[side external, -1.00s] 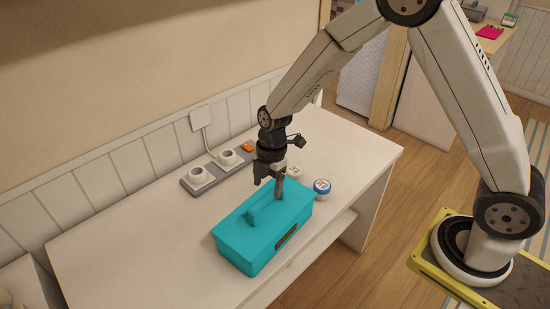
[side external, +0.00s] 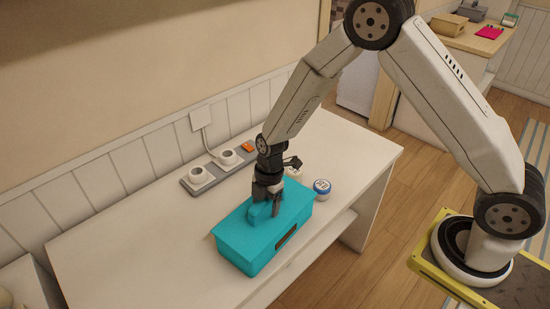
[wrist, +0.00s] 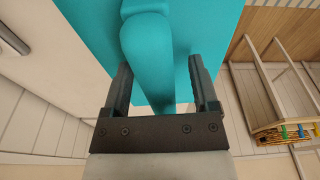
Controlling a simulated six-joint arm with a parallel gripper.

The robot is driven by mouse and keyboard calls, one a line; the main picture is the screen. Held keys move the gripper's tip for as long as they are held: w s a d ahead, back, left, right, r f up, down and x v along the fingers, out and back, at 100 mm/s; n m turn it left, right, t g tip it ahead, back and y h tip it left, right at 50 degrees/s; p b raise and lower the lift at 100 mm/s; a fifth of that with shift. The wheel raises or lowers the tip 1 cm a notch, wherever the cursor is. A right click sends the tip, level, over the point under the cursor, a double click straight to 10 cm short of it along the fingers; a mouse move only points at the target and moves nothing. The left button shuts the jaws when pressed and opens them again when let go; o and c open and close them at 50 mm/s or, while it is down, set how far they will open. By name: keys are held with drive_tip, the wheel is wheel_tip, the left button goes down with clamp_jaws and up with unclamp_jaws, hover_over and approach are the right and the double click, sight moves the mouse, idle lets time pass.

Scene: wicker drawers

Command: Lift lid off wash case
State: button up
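The wash case (side external: 262,249) is a teal box with a teal lid (side external: 285,198) on it, standing on the white table. The lid has a raised handle (side external: 259,213) along its middle. My gripper (side external: 266,208) is down at the far end of the handle. In the wrist view, the handle (wrist: 148,50) runs between the two fingers of my gripper (wrist: 160,75). The fingers are open, one on each side, with gaps visible between them and the handle. A dark plate (side external: 286,236) is on the front of the case.
A round blue and white tub (side external: 322,187) stands right of the case on the table (side external: 150,250). The table left of the case is clear.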

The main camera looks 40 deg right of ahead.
clamp_jaws()
drive_tip(key=shift+r, duration=0.2)
drive_tip(key=shift+r, duration=1.95)
